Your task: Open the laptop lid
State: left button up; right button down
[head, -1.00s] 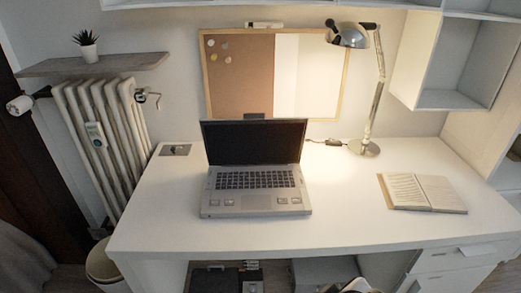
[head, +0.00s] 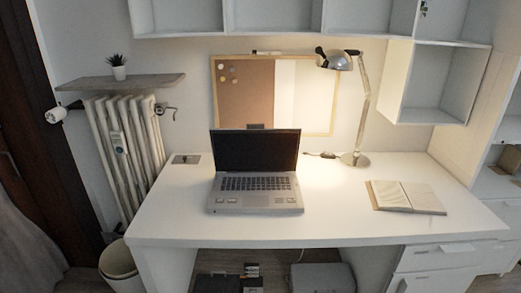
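A grey laptop (head: 255,178) sits on the white desk (head: 330,220), left of its middle. Its lid (head: 256,150) stands up, tilted slightly back, with a dark screen facing me. The keyboard (head: 255,184) is fully exposed. Neither of my grippers shows in the head view.
A desk lamp (head: 358,110) stands behind and right of the laptop. An open book (head: 405,196) lies on the right side of the desk. A cork and white board (head: 275,95) is on the wall. A radiator (head: 127,150) and a bin (head: 120,262) are at the left. The desk's front is clear.

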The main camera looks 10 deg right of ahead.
aim_at(255, 149)
jog(key=z, duration=0.2)
jog(key=k, duration=0.4)
jog(key=u, duration=1)
jog(key=i, duration=0.95)
jog(key=z, duration=0.1)
